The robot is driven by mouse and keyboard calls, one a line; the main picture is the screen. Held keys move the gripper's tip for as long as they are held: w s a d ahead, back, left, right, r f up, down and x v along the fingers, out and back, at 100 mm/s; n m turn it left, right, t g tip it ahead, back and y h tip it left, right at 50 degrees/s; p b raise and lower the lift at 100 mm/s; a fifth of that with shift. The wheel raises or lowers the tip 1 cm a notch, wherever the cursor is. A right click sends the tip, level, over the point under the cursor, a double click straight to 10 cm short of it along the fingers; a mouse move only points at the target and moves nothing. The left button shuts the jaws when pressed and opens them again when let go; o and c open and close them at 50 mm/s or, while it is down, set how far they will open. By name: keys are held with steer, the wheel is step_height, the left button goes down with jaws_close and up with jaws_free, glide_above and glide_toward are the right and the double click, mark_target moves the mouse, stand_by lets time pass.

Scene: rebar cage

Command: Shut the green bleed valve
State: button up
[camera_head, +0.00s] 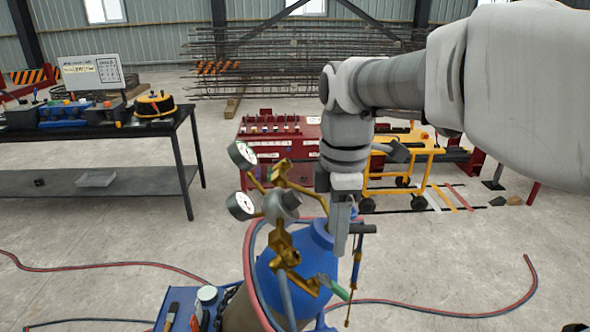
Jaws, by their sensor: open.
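A blue gas cylinder (316,252) stands in the lower middle with brass valve fittings (284,249) and two round white gauges on it. A small green lever (335,288) sticks out at the lower right of the brass fittings; I take it as the green bleed valve. It looks angled down to the right. My gripper (340,240) points down just right of the brass fittings, above the green lever in the picture and apart from it. It is open and seems empty. Its fingers are seen nearly edge-on, so the gap is hard to see.
A black T-handled tool with a blue and brass shaft (356,265) hangs right beside my gripper. The upper gauge (242,155) and lower gauge (240,205) jut left. Red hoses (460,312) run over the floor. A black workbench (90,180) stands left.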

mark_target(331, 284)
step_height(331, 284, down, 14)
steer(key=shift+r+b, duration=0.1)
steer(key=shift+b, duration=0.35)
jaws_close()
stand_by(1.3)
